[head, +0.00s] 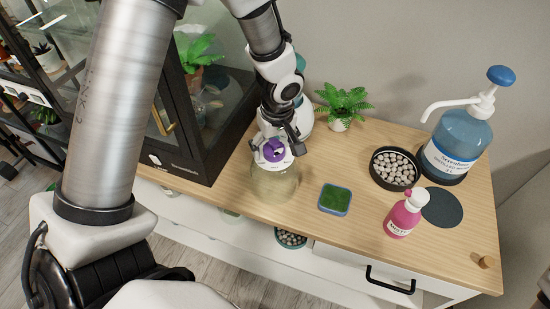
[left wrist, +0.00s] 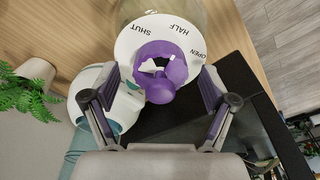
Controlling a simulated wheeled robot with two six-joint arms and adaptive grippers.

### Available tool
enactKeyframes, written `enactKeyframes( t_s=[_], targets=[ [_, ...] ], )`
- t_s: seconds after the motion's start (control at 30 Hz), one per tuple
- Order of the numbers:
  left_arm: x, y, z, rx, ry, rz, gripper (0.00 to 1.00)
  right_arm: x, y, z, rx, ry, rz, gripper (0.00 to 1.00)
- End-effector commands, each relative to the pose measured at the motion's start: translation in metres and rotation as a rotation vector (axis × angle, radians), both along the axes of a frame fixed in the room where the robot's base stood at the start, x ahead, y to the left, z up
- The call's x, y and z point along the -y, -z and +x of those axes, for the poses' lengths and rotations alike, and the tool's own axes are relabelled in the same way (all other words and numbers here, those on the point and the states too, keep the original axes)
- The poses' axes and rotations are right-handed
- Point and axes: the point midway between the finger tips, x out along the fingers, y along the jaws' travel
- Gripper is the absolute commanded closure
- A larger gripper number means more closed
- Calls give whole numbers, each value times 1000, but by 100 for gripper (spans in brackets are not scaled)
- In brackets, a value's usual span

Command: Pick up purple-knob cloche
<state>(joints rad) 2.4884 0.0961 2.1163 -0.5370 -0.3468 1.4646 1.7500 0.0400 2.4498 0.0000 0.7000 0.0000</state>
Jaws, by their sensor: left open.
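The purple-knob cloche (head: 273,186) is a clear dome standing at the front left of the wooden top, beside the dark glass cabinet. Its purple knob (head: 274,151) sits on a white disc. In the left wrist view the purple knob (left wrist: 160,90) is near the centre, and the disc (left wrist: 135,40) reads SHUT, HALF and OPEN. My left gripper (head: 281,140) is just above the cloche top. In the left wrist view my left gripper (left wrist: 160,82) is open, its fingers on either side of the knob. Contact cannot be told. My right gripper is out of view.
The dark glass cabinet (head: 205,135) stands close on the left. A white-and-teal object (head: 305,117) and a fern (head: 342,104) are behind. A green pad (head: 335,199), pebble bowl (head: 394,168), pink bottle (head: 404,213) and blue pump bottle (head: 458,142) stand to the right.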

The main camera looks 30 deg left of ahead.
Motion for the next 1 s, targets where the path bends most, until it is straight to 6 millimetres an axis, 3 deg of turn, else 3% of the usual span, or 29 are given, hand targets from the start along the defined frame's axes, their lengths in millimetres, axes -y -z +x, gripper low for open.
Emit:
enactKeyframes(
  t_s=[0.23,0.27,0.43,0.5,0.83,1.0],
  targets=[
    [0,6,1,2,0,-1,15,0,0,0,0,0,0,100],
    [0,6,0,2,0,-1,22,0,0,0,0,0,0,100],
    [0,6,0,1,0,-1,82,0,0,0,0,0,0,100],
    [0,6,0,0,0,-1,100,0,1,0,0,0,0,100],
    [0,4,1,3,0,-2,100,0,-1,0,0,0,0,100],
    [1,-7,4,3,3,-1,100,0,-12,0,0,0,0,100]
  ],
)
